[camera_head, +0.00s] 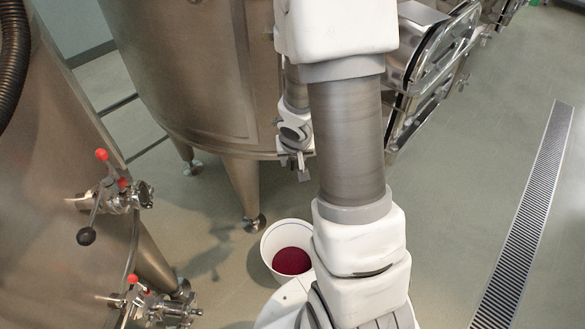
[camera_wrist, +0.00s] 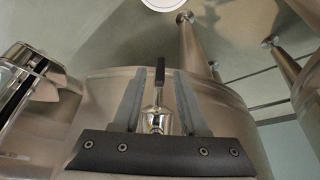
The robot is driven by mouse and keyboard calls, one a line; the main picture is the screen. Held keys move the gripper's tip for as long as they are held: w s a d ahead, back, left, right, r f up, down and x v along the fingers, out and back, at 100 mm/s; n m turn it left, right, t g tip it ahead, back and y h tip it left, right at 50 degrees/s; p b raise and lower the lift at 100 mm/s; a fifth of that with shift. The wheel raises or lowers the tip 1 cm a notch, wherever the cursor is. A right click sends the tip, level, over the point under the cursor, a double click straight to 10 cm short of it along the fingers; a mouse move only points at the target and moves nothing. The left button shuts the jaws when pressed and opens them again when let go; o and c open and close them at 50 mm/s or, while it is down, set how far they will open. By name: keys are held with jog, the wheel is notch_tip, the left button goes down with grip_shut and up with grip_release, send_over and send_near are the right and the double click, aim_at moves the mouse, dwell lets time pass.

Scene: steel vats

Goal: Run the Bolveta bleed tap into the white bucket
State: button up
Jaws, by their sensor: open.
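The white bucket (camera_head: 276,237) stands on the floor below the middle vat, with dark red liquid (camera_head: 291,261) in it; my arm hides its right side. A white edge that looks like the bucket (camera_wrist: 163,4) shows at the top of the wrist view. My gripper (camera_head: 294,165) is in front of the middle vat's lower wall. In the wrist view my gripper (camera_wrist: 160,78) is open, its two grey fingers either side of a steel tap (camera_wrist: 157,121) with a black lever (camera_wrist: 160,73). Contact cannot be told. No Bolveta name is readable.
A left vat (camera_head: 50,190) carries red-handled valves (camera_head: 122,197).

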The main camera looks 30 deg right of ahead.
jog(key=shift+x, duration=1.05)
grip_shut()
